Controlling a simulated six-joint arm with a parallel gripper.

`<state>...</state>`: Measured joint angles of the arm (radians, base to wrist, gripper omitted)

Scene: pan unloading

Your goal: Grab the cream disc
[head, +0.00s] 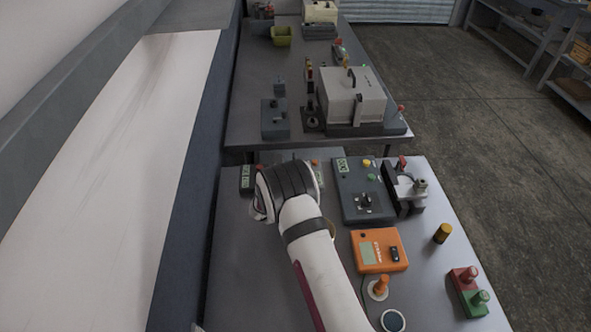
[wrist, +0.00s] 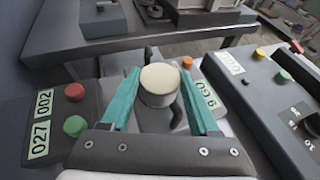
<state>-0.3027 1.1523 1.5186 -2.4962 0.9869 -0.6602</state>
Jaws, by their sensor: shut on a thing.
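The cream disc (wrist: 160,82) shows in the wrist view as a round, pale-topped piece between the two teal fingers of my gripper (wrist: 157,98). The fingers are shut on it, one on each side. Behind and below it is a grey device surface; I cannot tell whether the disc still touches it. In the head view my gripper (head: 288,182) is over the far left part of the near table, and my own wrist and arm hide the disc.
A grey box with red (wrist: 74,92) and green buttons stands left of my gripper. A grey panel (head: 362,192) with buttons stands to the right. An orange meter (head: 379,250), a brass cylinder (head: 442,233) and red and green blocks (head: 468,290) lie nearer. The table's left front is clear.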

